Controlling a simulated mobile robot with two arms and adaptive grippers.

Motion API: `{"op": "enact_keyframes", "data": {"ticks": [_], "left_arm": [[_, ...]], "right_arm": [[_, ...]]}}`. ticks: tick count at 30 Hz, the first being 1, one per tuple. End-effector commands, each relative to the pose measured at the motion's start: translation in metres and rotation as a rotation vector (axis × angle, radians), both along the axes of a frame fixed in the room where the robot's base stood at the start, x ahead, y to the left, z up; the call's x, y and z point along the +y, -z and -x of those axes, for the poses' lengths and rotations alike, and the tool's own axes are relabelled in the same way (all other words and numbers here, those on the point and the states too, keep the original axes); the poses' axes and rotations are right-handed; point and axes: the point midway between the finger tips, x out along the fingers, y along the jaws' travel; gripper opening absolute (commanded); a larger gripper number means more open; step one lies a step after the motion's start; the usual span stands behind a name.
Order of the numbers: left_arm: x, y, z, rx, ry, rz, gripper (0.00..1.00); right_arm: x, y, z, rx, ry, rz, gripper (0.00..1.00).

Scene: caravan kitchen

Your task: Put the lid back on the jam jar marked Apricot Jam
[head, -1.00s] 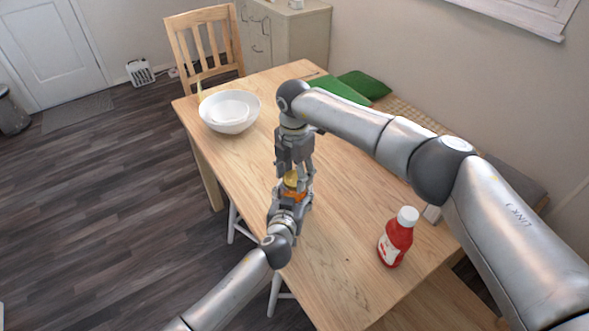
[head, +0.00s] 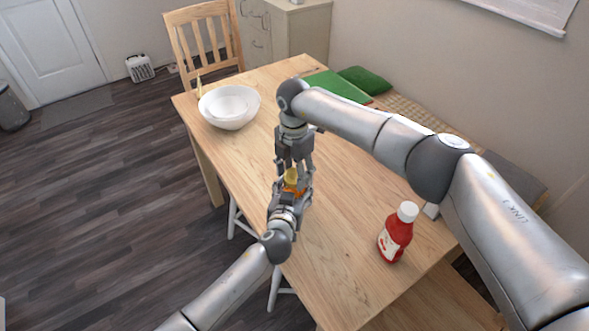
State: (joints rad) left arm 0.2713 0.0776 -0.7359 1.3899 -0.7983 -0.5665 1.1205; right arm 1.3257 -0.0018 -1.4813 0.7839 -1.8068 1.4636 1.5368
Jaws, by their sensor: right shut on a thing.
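The jam jar (head: 293,189) shows as a small orange patch between my two grippers, above the near left part of the table. Its label cannot be read. A yellow-gold piece (head: 291,175), which looks like the lid, is just above the orange. My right gripper (head: 294,173) points down from above and is shut on this lid. My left gripper (head: 293,188) comes from below left, with its fingers beside the jar. They hide much of it, and I cannot tell whether they grip it. Whether lid and jar touch is also unclear.
A wooden table (head: 335,225) has free room in its middle. A red bottle with a white cap (head: 396,238) stands at the right. A white bowl (head: 230,120) stands at the far left. A green cushion (head: 364,80) and a chair (head: 205,45) are beyond.

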Motion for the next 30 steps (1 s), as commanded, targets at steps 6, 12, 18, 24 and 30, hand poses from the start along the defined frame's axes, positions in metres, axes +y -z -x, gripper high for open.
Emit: {"op": "enact_keyframes", "data": {"ticks": [6,12,18,24,30], "left_arm": [[0.0005,0.0002,-0.0001,0.000,-0.001,-0.001,0.00],[0.0005,0.0003,-0.0001,0.000,-0.001,-0.001,0.00],[0.0005,0.0003,-0.0001,0.000,-0.001,-0.001,0.00],[0.0005,0.0003,-0.0001,0.001,-0.001,-0.001,0.00],[0.0005,0.0003,-0.0001,0.001,-0.001,-0.001,0.00]], "right_arm": [[0.0002,0.0044,0.0002,0.000,-0.001,0.000,0.46],[0.0001,0.0041,0.0003,0.001,0.107,0.000,0.46],[-0.0001,0.0043,0.0005,0.001,0.457,0.000,0.46],[-0.0002,0.0045,0.0008,0.000,0.828,0.000,0.46],[-0.0003,0.0048,0.0009,0.000,1.180,0.000,0.46]]}}
